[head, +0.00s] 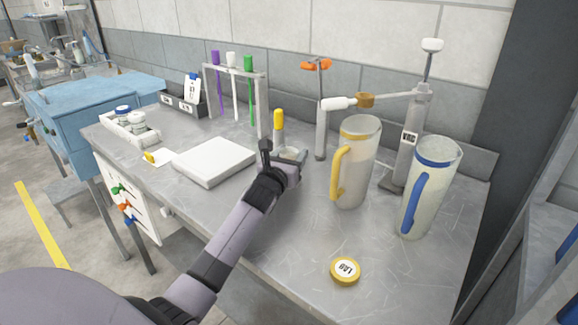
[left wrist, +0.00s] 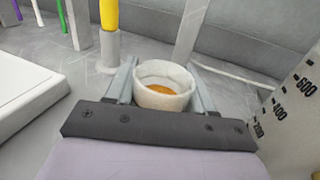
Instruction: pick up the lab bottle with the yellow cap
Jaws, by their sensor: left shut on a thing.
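My left gripper (head: 287,158) reaches over the bench and is shut on a small white round open-topped container. In the left wrist view the container (left wrist: 163,85) stands between the two grey fingers (left wrist: 162,88), with something orange inside and no cap on its mouth. In the head view it is mostly hidden by the gripper. A round yellow cap with a white LAB label (head: 345,271) lies on the bench near the front edge, apart from the gripper. I cannot tell whether it belongs to the held container. My right gripper is not in view.
A yellow-handled tool (head: 278,120) stands behind the gripper. A yellow-handled jug (head: 357,165) and a blue-handled jug (head: 428,195) stand to the right. A white flat box (head: 213,160) and a tube rack (head: 262,100) are to the left. The bench's front middle is clear.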

